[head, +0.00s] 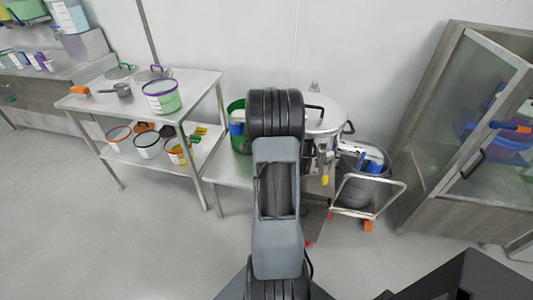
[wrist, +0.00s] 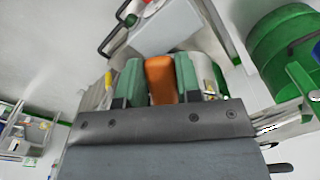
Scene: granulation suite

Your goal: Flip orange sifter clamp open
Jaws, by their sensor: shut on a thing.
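In the wrist view, the orange sifter clamp (wrist: 160,80) sits between the two green fingers of my gripper (wrist: 160,84). The fingers are shut on it, one on each side. The dark gripper body hides the clamp's lower end. The steel sifter (head: 324,117) with its lid stands right of my arm in the head view. My arm hides its left part there, and neither the clamp nor my gripper's fingers can be made out in that view.
A green drum (wrist: 290,55) stands close to the right of my gripper in the wrist view. In the head view, a two-level steel table (head: 140,85) holds pots at left. A cart (head: 368,197) and a glass-door cabinet (head: 470,120) stand at right. The floor at front left is clear.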

